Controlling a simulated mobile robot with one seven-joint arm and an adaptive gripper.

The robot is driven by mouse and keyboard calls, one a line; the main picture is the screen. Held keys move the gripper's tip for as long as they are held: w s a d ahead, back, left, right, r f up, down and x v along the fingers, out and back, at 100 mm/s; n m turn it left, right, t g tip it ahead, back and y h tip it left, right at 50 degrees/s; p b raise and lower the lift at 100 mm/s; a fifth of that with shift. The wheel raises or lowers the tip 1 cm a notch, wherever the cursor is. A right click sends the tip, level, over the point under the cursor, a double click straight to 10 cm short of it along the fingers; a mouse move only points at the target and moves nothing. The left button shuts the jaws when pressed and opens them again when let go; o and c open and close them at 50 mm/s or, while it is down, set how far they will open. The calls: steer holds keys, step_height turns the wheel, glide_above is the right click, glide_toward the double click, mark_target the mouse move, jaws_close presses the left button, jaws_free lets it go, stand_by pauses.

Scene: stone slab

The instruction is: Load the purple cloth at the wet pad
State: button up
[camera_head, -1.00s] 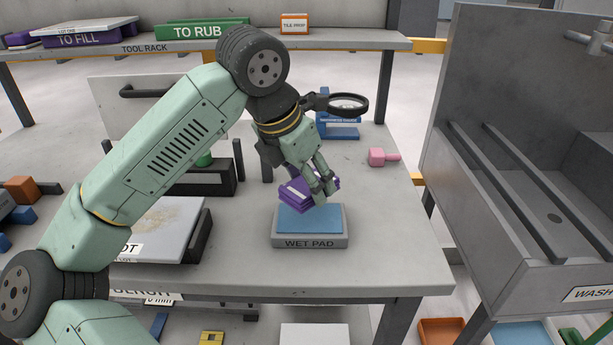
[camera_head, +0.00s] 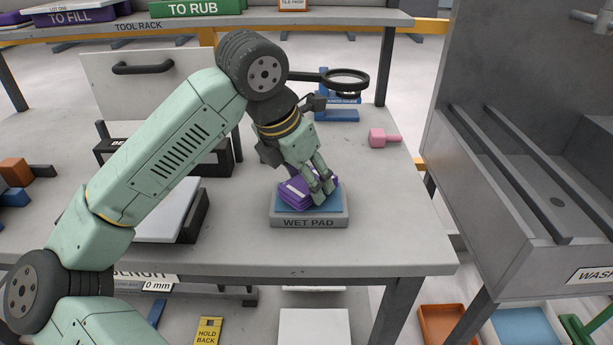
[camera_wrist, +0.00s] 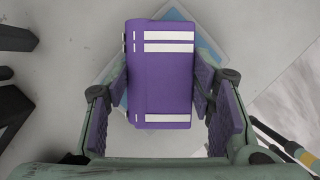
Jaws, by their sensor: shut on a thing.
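The purple cloth (camera_head: 296,190), a folded block with white stripes, is held in my gripper (camera_head: 322,192). In the wrist view the purple cloth (camera_wrist: 163,80) sits between the two fingers of my gripper (camera_wrist: 163,88), which are shut on its sides. The wet pad (camera_head: 338,208) is a grey tray with a blue top on the bench. The cloth is over the blue top and appears to be touching it or very close. Part of the wet pad (camera_wrist: 205,45) shows beneath the cloth in the wrist view, turned relative to it.
A pink tool (camera_head: 383,138) lies on the bench at the back right. A blue stand (camera_head: 338,114) is behind the arm, and a white slab (camera_head: 170,212) is to the left. The grey wash basin (camera_head: 520,190) stands right of the bench. The bench right of the pad is clear.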

steer(key=shift+f+b, duration=0.65)
steer(key=shift+b, duration=0.2)
stand_by(2.1)
steer(key=shift+r+p, duration=2.05)
steer(key=shift+r, duration=1.6)
steer(key=shift+f, duration=0.1)
